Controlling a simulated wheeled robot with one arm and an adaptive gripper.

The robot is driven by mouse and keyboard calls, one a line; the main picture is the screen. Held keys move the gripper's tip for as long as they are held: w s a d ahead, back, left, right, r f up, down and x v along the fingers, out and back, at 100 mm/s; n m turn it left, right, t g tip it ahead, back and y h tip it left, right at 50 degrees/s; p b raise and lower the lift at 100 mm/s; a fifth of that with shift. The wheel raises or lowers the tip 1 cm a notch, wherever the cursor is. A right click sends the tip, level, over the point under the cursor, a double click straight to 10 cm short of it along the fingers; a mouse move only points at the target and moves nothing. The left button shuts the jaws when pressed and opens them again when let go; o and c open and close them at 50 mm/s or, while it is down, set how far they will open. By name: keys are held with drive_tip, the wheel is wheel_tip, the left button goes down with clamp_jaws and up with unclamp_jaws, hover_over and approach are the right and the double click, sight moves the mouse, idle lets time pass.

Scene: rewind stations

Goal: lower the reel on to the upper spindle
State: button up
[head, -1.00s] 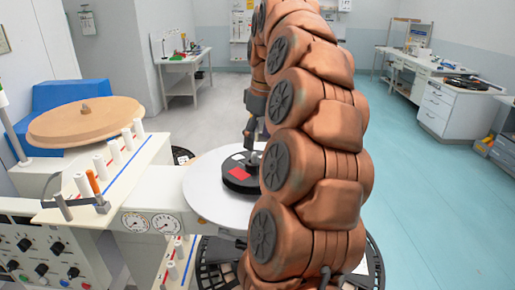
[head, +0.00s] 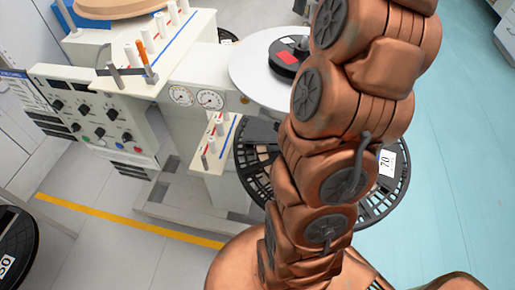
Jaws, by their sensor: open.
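A small black reel (head: 287,58) with a red and white label lies flat on a round white plate (head: 248,72) at the top middle of the head view. The upper spindle's tip (head: 303,42) shows at the reel's middle, beside my arm. My arm covers the right part of the plate and reel. Only the dark lower end of my gripper (head: 303,10) shows at the top edge, above the reel and apart from it. It is open and holds nothing that I can see.
A large black slotted reel (head: 255,160) marked 70 lies lower down, behind my arm. The machine's control panel (head: 95,112) and a shelf with white rollers (head: 140,55) stand left. Another black reel (head: 14,250) is at the left edge. The floor at right is clear.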

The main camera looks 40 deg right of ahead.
drive_tip(key=s+a+f+g, duration=0.1)
drive_tip(key=a+f, duration=0.3)
drive_tip(key=a, duration=0.6)
drive_tip(key=s+a+f+g, duration=0.1)
drive_tip(key=a+f, duration=0.3)
drive_tip(key=a, duration=0.7)
drive_tip(key=s+a+f, duration=0.5)
drive_tip(key=s+f, duration=0.2)
drive_tip(key=s, duration=0.1)
drive_tip(key=s+a+f+m+g, duration=0.1)
drive_tip(key=s+a+f, duration=0.4)
drive_tip(key=s+f, duration=0.2)
drive_tip(key=shift+s+a+f, duration=0.15)
drive_tip(key=shift+s+a, duration=0.05)
drive_tip(key=shift+s, duration=0.6)
